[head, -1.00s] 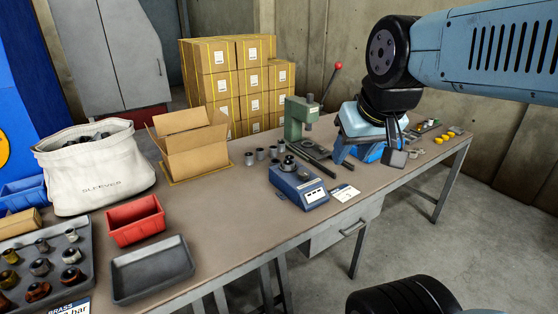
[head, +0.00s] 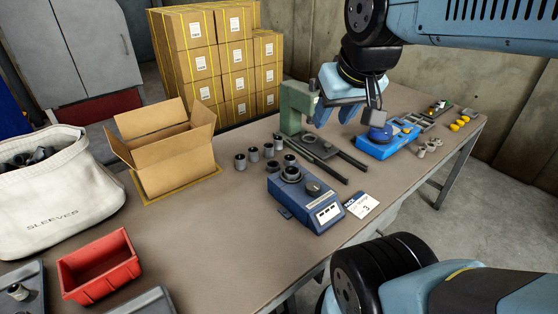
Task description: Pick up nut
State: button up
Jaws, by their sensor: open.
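My gripper (head: 350,112) is open, fingers pointing down, above the back right of the bench, in front of the green press (head: 296,104). I see nothing between its fingers. Several small grey metal pieces (head: 422,150) lie on the bench to the right of the gripper; they may be nuts, but are too small to tell. Several dark grey cylindrical pieces (head: 253,154) stand near the press, left of the gripper. One fitting (head: 18,291) shows in the tray at the lower left edge. I cannot tell which piece is the nut.
A blue device with a dial (head: 308,201) and a card (head: 362,205) sit mid-bench. A bright blue unit (head: 384,146) and small yellow pieces (head: 459,122) are to the right. An open carton (head: 172,158), a sleeves bag (head: 55,200) and a red bin (head: 98,267) stand left.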

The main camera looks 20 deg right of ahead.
jog(key=shift+w+d, duration=0.15)
jog(key=shift+o, duration=0.3)
jog(key=shift+o, duration=1.6)
jog(key=shift+w, duration=0.35)
jog(key=o, duration=0.3)
jog(key=w+f+m+g, duration=0.3)
jog(key=w+f+m, duration=0.2)
jog(key=w, duration=0.6)
jog(key=shift+w+d+f+h, duration=0.2)
jog(key=shift+w+h, duration=0.1)
jog(key=shift+w, duration=0.1)
jog(key=m+g, duration=0.2)
jog(key=m, duration=0.3)
send_over(295, 174)
jog(key=w, duration=0.1)
notch_tip(295, 174, down, 10)
jog(key=shift+g, duration=0.3)
jog(key=f, duration=0.6)
jog(key=w+f, duration=0.1)
jog(key=f, duration=0.3)
jog(key=shift+w+f, duration=0.2)
jog(key=shift+f, duration=2.3)
